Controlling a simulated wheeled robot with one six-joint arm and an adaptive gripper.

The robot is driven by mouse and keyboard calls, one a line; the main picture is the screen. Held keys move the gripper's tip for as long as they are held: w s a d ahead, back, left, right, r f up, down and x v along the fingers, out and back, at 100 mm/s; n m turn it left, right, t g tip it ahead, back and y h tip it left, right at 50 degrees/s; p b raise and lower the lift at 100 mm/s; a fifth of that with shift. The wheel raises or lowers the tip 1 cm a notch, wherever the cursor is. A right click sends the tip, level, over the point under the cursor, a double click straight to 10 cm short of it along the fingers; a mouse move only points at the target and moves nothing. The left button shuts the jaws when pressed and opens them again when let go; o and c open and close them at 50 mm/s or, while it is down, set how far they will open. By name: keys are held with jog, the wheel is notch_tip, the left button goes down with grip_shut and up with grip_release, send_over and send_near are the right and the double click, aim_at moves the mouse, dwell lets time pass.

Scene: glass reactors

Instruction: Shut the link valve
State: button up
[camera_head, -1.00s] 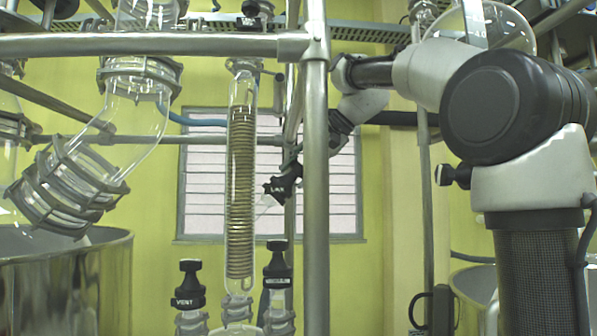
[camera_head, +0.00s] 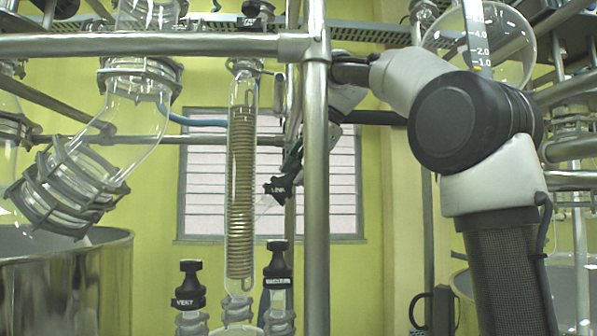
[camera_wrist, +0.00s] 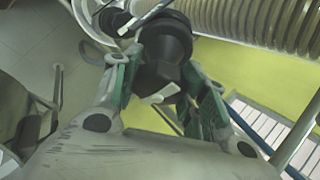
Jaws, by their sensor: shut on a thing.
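The link valve has a black knob (camera_head: 281,186) with a white LINK label, and shows just right of the coiled glass column in the head view. The knob also shows in the wrist view (camera_wrist: 163,50), between my fingers. My gripper (camera_wrist: 163,88) is shut on this knob, with one greenish finger on each side. In the head view my gripper (camera_head: 293,160) is small and partly hidden behind the steel post. The knob's tilted stem runs down left toward the column.
A thick vertical steel post (camera_head: 315,200) stands in front of my wrist. The coiled glass column (camera_head: 240,190) is close left. A horizontal steel rail (camera_head: 150,45) crosses above.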

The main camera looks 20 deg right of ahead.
dwell(0.4)
jog(key=o, duration=1.1)
jog(key=shift+c, duration=0.2)
jog(key=v, duration=1.2)
